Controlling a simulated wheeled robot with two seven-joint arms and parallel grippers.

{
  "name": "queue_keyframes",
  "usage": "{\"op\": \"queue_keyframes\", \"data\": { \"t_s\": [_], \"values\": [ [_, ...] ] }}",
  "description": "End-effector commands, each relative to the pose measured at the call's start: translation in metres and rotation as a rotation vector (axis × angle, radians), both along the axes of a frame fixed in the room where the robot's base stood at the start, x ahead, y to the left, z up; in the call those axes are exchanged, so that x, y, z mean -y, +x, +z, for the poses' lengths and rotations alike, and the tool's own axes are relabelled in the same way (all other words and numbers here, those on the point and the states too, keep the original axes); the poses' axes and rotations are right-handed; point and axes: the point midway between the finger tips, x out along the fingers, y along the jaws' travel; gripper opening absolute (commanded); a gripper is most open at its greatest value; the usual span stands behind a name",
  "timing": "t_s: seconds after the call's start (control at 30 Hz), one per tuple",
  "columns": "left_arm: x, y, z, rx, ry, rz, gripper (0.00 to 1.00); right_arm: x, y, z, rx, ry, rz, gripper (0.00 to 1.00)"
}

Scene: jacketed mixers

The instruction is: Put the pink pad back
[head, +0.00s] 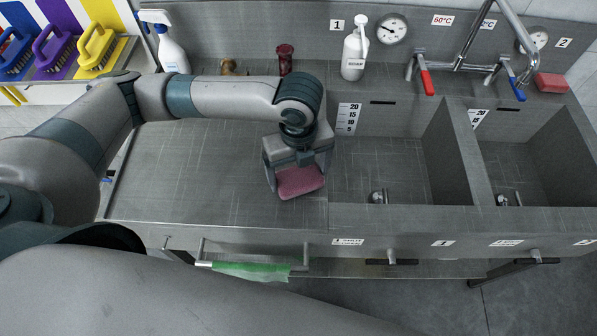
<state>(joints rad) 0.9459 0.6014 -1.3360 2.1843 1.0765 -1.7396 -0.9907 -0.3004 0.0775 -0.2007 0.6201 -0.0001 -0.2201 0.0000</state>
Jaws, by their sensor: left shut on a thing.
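The pink pad (301,182) is a flat block with rounded corners, gripped in my left gripper (299,176). It is over the right end of the bare grey drainboard (190,165), close to the left edge of the left sink. My left gripper points down and is shut on the pad, with a finger on each side. I cannot tell whether the pad touches the drainboard. My right gripper is not in view. A similar red-pink block (551,83) lies on the back ledge at the far right.
Two sink basins (385,165) lie to the right. A soap bottle (354,50), a dark red object (285,60), a small brown object (229,67) and a spray bottle (171,48) stand along the back. Colored brushes (97,47) hang at upper left. A green cloth (252,270) hangs on the front rail.

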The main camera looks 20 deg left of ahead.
Motion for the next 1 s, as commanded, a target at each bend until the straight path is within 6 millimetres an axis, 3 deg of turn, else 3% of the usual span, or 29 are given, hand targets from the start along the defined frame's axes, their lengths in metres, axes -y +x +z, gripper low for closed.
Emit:
{"op": "queue_keyframes", "data": {
  "t_s": [0.17, 0.57, 0.6, 0.63, 1.0],
  "values": [
    [0.000, 0.000, -0.012, 0.001, 0.000, 0.000, 0.64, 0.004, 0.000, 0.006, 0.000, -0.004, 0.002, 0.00],
    [0.000, 0.000, -0.017, 0.001, 0.001, 0.000, 0.64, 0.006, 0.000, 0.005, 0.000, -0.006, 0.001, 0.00],
    [0.000, 0.000, -0.016, 0.001, 0.001, 0.000, 0.95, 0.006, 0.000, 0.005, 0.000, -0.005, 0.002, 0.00],
    [0.000, 0.000, -0.016, 0.001, 0.001, 0.000, 1.00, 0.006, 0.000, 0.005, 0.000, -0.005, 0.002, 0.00],
    [0.000, 0.000, -0.012, 0.002, 0.000, 0.000, 1.00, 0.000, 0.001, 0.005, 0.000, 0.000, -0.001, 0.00]
  ]
}}
